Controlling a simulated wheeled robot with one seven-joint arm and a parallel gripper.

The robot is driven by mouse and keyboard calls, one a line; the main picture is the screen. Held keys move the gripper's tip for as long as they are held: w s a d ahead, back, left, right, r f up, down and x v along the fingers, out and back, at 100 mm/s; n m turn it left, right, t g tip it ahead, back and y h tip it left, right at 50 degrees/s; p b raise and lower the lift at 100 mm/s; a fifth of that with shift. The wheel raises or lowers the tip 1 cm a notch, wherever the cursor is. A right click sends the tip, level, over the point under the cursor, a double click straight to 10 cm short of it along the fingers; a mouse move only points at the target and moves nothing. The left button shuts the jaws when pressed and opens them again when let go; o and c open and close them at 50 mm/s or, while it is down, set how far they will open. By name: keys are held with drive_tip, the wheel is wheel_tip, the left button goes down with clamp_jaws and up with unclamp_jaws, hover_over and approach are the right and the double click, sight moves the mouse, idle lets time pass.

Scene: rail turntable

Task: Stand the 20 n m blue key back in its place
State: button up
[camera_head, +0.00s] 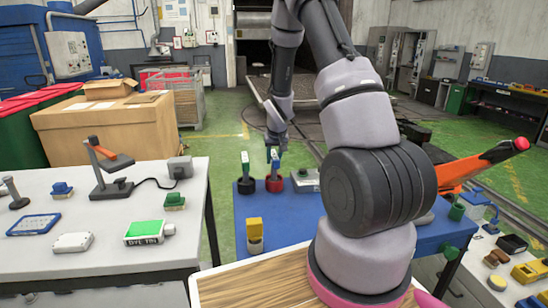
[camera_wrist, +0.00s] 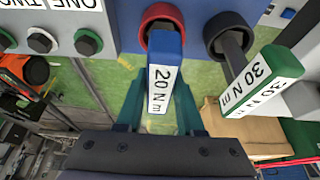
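The blue key (camera_wrist: 171,52), labelled 20 N m, shows in the wrist view with its top over the red ring holder (camera_wrist: 150,13). The teal fingers of my gripper (camera_wrist: 161,88) lie along both sides of the key and appear to touch it near their tips. In the head view my gripper (camera_head: 275,145) is at the back of the blue table, directly above the red holder (camera_head: 274,184). The key's lower end is hidden, so I cannot tell how deep it sits in the ring.
A green 30 N m key (camera_wrist: 262,80) stands in a black ring holder (camera_wrist: 222,22), close beside my gripper. A yellow-topped block (camera_head: 254,229) stands nearer on the blue table (camera_head: 285,222). A white table (camera_head: 95,262) with several tools is at the left.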

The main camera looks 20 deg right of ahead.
drive_tip(key=o, duration=0.4)
drive_tip(key=shift+r, duration=0.1)
drive_tip(key=v, duration=1)
drive_tip(key=shift+s+a+r, duration=0.1)
drive_tip(key=shift+r, duration=0.2)
